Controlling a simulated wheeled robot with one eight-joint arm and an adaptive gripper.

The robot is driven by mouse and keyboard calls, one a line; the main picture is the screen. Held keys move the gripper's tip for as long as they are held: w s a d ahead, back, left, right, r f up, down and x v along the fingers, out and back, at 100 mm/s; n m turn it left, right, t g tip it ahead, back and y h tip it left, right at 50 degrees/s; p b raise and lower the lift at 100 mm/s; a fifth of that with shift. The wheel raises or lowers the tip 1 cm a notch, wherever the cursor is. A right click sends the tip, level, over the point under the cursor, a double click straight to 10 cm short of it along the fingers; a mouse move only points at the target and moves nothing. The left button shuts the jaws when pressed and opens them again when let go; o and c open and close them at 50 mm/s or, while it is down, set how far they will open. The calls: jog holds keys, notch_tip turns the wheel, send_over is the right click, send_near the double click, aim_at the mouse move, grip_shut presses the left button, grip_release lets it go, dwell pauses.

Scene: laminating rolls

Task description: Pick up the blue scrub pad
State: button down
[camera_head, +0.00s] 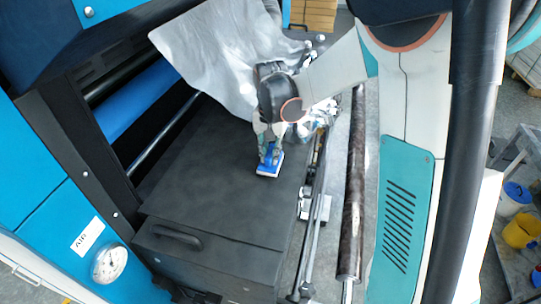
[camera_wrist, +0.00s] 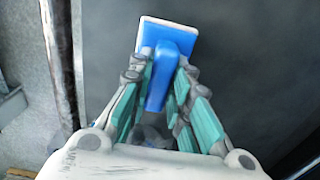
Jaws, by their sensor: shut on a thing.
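The blue scrub pad (camera_head: 268,168) has a blue handle and a white edge. In the head view it is at the right part of a dark flat panel, below my gripper (camera_head: 271,151). In the wrist view the scrub pad (camera_wrist: 180,37) shows at the top centre, with its handle reaching down between the teal fingers of my gripper (camera_wrist: 162,85). The fingers are shut on the handle. I cannot tell whether the pad touches the panel or is just above it.
The dark panel (camera_head: 200,195) has free room left of the pad. A blue machine with a gauge (camera_head: 109,264) stands at the left. A crumpled silvery sheet (camera_head: 205,55) hangs behind. A long roller (camera_head: 354,190) runs along the right. Blue and yellow buckets (camera_head: 521,231) stand far right.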

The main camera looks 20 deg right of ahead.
aim_at(271, 151)
notch_tip(271, 151, up, 19)
jog(key=b, duration=0.1)
jog(key=shift+b, duration=0.3)
jog(key=c, duration=2.1)
grip_release()
grip_shut()
